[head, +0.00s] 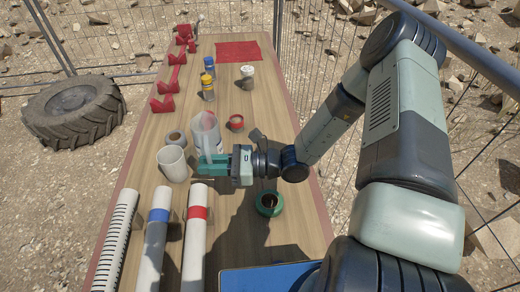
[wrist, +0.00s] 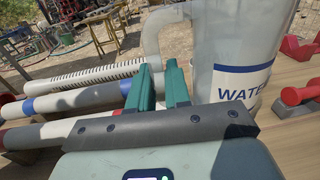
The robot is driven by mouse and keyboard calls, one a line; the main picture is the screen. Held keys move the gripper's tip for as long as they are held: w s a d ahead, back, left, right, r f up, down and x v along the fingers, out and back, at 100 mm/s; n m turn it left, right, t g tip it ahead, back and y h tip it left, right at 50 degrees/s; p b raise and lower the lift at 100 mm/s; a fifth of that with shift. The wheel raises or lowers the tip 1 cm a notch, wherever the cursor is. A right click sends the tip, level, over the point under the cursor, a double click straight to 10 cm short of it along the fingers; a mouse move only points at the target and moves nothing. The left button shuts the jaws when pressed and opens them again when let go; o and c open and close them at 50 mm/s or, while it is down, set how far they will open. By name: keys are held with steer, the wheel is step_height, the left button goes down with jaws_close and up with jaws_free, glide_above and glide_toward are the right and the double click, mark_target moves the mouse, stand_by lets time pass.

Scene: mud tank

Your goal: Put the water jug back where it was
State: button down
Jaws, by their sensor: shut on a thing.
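The water jug (head: 207,128) is a clear, pale container with a handle, standing near the middle of the table in the head view. In the wrist view the jug (wrist: 243,65) fills the right side, with a blue band and the word "WATER", and looks about upright. My gripper (head: 205,166) is at the jug's near side. In the wrist view the green fingers of my gripper (wrist: 161,78) are closed around the lower part of its handle (wrist: 154,38). I cannot tell whether the jug's base touches the table.
Yellow-topped and blue-topped bottles (head: 208,90) stand behind. White tubes (head: 152,250) lie in front left; a green pot (head: 270,204) is at right.

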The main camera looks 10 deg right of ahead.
steer(key=w+d+m+t+h, duration=0.3)
steer(key=w+d+m+t, duration=0.2)
steer(key=w+d+t, duration=0.5)
steer(key=shift+m+g, duration=0.3)
steer(key=shift+g, duration=0.5)
steer(key=f, duration=0.3)
steer(key=w+d+f, duration=0.1)
steer(key=f, duration=0.2)
steer(key=w+d+f, duration=0.1)
steer(key=f, duration=0.2)
steer(key=shift+f, duration=0.4)
steer(key=shift+f, duration=0.1)
steer(key=c, duration=1.1)
jaws_free()
steer(key=shift+v, duration=2)
